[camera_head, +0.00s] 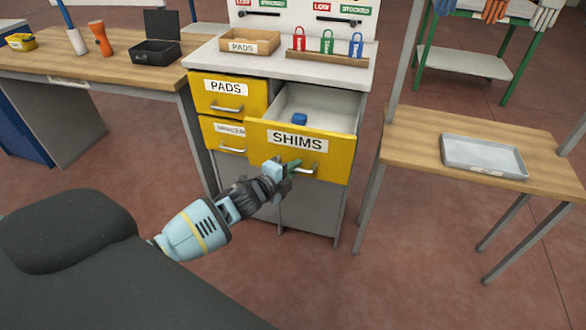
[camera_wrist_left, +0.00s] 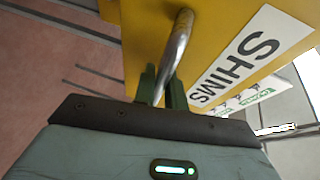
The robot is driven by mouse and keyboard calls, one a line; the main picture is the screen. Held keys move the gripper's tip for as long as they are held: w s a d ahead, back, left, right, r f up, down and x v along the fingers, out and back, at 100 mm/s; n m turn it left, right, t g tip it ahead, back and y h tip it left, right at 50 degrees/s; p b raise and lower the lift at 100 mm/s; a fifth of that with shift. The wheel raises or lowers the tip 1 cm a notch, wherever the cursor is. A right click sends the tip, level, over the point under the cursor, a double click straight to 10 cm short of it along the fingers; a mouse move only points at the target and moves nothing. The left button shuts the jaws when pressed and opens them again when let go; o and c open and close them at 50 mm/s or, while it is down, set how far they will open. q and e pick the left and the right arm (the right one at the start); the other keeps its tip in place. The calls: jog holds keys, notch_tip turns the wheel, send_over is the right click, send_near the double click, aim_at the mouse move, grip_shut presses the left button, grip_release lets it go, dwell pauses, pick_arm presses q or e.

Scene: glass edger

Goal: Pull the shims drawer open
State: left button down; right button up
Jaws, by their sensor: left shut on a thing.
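The yellow shims drawer (camera_head: 336,151) stands well out from the cabinet, its front labelled SHIMS, and its pale inside shows. A small blue thing (camera_head: 299,119) lies inside it. My left gripper (camera_head: 294,165) is at the drawer front, shut on its metal handle (camera_head: 308,169). In the left wrist view the green fingers (camera_wrist_left: 163,88) close around the curved handle (camera_wrist_left: 178,48), beside the SHIMS label (camera_wrist_left: 245,55). My right gripper is not in view.
The pads drawer (camera_head: 229,96) and another yellow drawer below it are shut. A wooden table with a grey tray (camera_head: 483,157) stands at the right. A workbench with a black box (camera_head: 155,52) stands at the left. Open floor lies in front of the cabinet.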

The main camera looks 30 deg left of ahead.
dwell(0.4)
pick_arm(q)
jog(key=c, duration=1.7)
grip_release()
jog(key=shift+s, duration=0.1)
jog(key=shift+v, duration=3.9)
